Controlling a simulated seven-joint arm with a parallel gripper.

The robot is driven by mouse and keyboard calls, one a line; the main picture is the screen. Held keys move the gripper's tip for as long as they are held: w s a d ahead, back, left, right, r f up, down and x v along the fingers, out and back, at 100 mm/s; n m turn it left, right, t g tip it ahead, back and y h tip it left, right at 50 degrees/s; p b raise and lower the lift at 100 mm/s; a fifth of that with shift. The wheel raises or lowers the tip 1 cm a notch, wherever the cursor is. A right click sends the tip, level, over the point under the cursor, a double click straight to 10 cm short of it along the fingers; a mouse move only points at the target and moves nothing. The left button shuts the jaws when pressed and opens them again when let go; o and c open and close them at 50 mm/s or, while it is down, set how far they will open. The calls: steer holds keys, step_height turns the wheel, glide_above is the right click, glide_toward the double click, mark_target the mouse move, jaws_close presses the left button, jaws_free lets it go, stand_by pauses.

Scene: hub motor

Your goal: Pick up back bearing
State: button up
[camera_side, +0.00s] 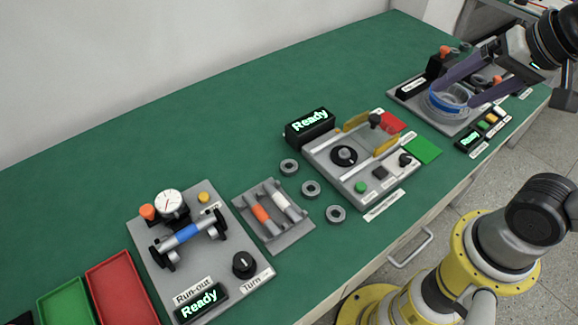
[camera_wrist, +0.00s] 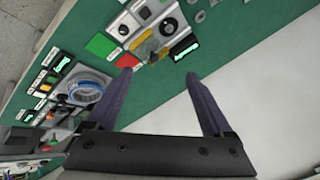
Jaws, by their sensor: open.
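Three grey ring-shaped bearings lie in a row on the green table in the side view. The back bearing (camera_side: 289,167) is farthest from the front edge, with a middle bearing (camera_side: 311,189) and a front bearing (camera_side: 335,214) nearer the edge. My gripper (camera_side: 455,93) is at the upper right, above the station with the blue-rimmed clear bowl, far from the bearings. In the wrist view my gripper (camera_wrist: 158,75) has its two dark fingers spread wide with nothing held between them. A small grey piece (camera_wrist: 200,16) at the top may be a bearing; it is too small to tell.
The press station (camera_side: 343,156) with a "Ready" display stands right of the bearings. A grey rack (camera_side: 287,232) with an orange and a white roller is to their left, then the run-out station (camera_side: 240,289). Red (camera_side: 123,290) and green trays lie far left. The table behind is clear.

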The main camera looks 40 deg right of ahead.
steer(key=w+a+r+m, duration=0.1)
steer(key=w+r+m, duration=0.1)
steer(key=w+m, duration=0.3)
steer(key=m+g+y, duration=0.1)
steer(key=m+g, duration=0.5)
steer(key=m, duration=0.3)
glide_above(289, 169)
steer(key=s, duration=0.1)
steer(key=f, duration=2.5)
steer(key=shift+s+d, duration=0.2)
steer(key=shift+d, duration=0.2)
steer(key=shift+w+a+f, duration=0.1)
steer(key=shift+w+f, duration=0.1)
steer(key=shift+f, duration=0.9)
steer(key=shift+w+a+f, duration=0.1)
steer(key=shift+w+f, duration=0.1)
steer(key=shift+f, duration=0.85)
steer(key=shift+w+a+f, duration=0.1)
steer(key=shift+w+f, duration=0.1)
steer(key=shift+f, duration=0.9)
jaws_close()
